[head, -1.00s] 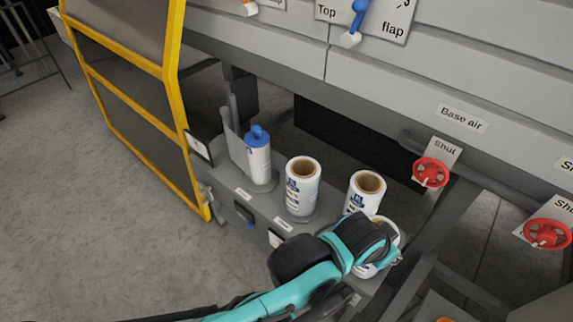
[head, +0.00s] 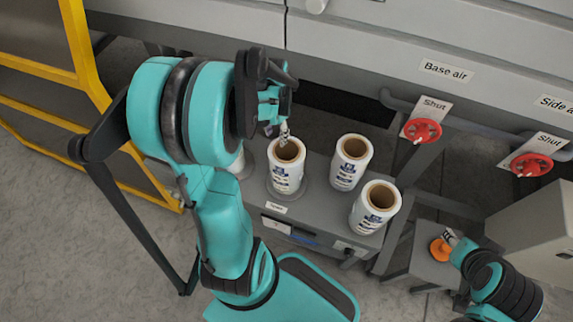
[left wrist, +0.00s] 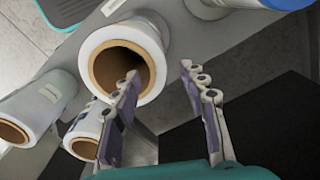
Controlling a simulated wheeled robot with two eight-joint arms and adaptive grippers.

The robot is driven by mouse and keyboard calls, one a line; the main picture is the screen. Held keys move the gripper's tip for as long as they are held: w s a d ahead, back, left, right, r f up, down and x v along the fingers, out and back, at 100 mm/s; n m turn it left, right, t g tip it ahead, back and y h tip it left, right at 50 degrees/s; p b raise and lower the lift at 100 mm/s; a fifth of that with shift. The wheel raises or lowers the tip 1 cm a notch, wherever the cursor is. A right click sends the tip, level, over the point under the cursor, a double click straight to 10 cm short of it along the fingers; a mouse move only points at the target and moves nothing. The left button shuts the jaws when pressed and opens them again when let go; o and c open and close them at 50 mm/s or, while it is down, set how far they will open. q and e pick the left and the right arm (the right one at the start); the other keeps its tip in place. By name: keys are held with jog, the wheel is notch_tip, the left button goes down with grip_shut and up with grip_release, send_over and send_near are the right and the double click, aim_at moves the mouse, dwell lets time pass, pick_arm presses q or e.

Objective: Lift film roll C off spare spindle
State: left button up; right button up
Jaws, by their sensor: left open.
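A white film roll with a brown core (head: 286,178) stands upright on the grey shelf, below my left gripper (head: 284,132). I take it to be roll C, but its letter is not readable. In the left wrist view the roll (left wrist: 101,37) shows its open core. The left gripper (left wrist: 160,74) is open and empty: one finger overlaps the core mouth, the other is outside the wall. Whether they touch it cannot be told. The spindle is hidden. My right gripper (head: 452,239) is beside an orange knob (head: 440,250); its jaws are too small to judge.
Two more white rolls stand close by, one behind (head: 347,176) and one at front right (head: 366,218). A blue-topped item (left wrist: 276,4) is at the wrist view's upper right. Red valve wheels (head: 421,131) and a yellow-framed guard (head: 83,55) flank the shelf.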

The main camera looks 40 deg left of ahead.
aim_at(275, 140)
pick_arm(q)
notch_tip(275, 140, down, 3)
jog(key=shift+s+a+f+b, duration=0.1)
jog(key=shift+a+b, duration=0.05)
jog(key=shift+b, duration=0.5)
notch_tip(275, 140, down, 4)
jog(key=shift+s+f+b, duration=0.1)
jog(key=shift+s+b, duration=0.05)
jog(key=shift+b, duration=1.1)
jog(key=shift+f, duration=0.4)
jog(key=shift+r, duration=0.1)
jog(key=shift+c, duration=0.9)
jog(key=shift+d, duration=0.2)
grip_shut()
